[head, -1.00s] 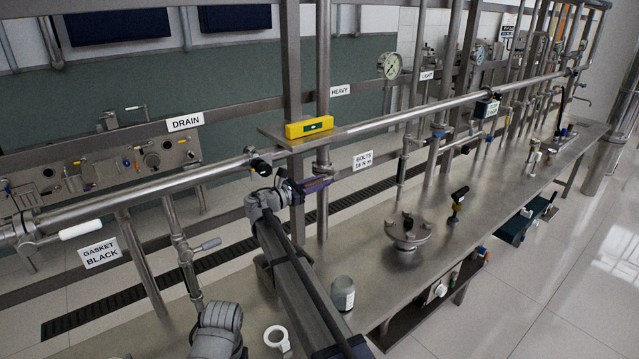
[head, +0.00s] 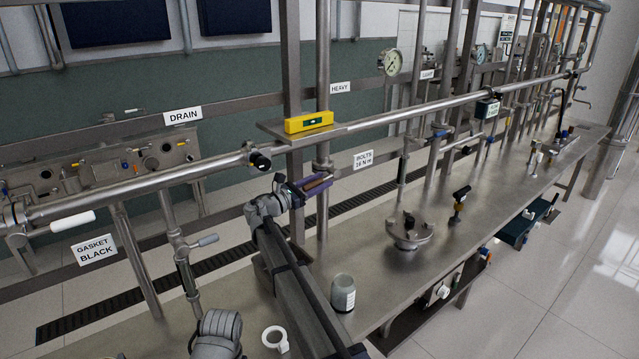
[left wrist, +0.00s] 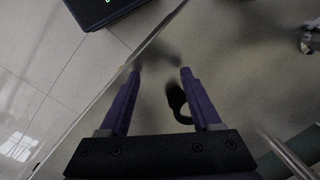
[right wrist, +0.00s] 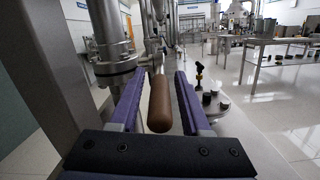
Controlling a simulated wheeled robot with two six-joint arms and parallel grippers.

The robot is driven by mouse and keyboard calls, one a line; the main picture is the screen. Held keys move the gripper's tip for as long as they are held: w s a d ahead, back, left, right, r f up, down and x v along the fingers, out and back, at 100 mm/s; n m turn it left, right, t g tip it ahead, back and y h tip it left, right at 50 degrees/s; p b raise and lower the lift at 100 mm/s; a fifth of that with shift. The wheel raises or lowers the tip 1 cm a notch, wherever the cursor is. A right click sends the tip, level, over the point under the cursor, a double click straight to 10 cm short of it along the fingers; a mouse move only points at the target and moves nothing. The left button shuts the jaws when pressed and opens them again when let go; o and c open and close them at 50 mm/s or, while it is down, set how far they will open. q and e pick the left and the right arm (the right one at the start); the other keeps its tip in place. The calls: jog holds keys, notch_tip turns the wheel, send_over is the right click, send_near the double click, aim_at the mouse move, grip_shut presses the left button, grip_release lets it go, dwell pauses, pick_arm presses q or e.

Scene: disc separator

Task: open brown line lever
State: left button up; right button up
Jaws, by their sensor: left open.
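The brown lever (right wrist: 159,105) shows as a rounded brown handle in the right wrist view, lying lengthwise between the fingers of my right gripper (right wrist: 160,78). Those fingers are open, with a gap visible on both sides of the handle. In the head view the brown handle (head: 316,184) also shows between the purple fingers, beside the upright pipe under the long horizontal pipe. The lever's pivot is hard to make out. My left gripper (left wrist: 159,72) is open above the grey bench, with a dark curved thing (left wrist: 178,105) by its right finger; contact cannot be told.
A yellow level (head: 309,122) rests on the plate above. A grey jar (head: 343,292), a white ring (head: 275,338) and a flanged fitting (head: 409,232) stand on the bench. A white-handled lever (head: 73,221) is at the left. Upright pipes stand close behind my right gripper.

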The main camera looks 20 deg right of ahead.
jog(key=shift+o, duration=0.3)
pick_arm(q)
jog(key=shift+f+b, duration=0.45)
jog(key=shift+b, duration=0.05)
pick_arm(e)
jog(key=v, duration=0.7)
jog(key=shift+s+a, duration=0.15)
jog(key=shift+a, duration=0.25)
jog(key=shift+f, duration=0.1)
jog(key=shift+c, duration=0.3)
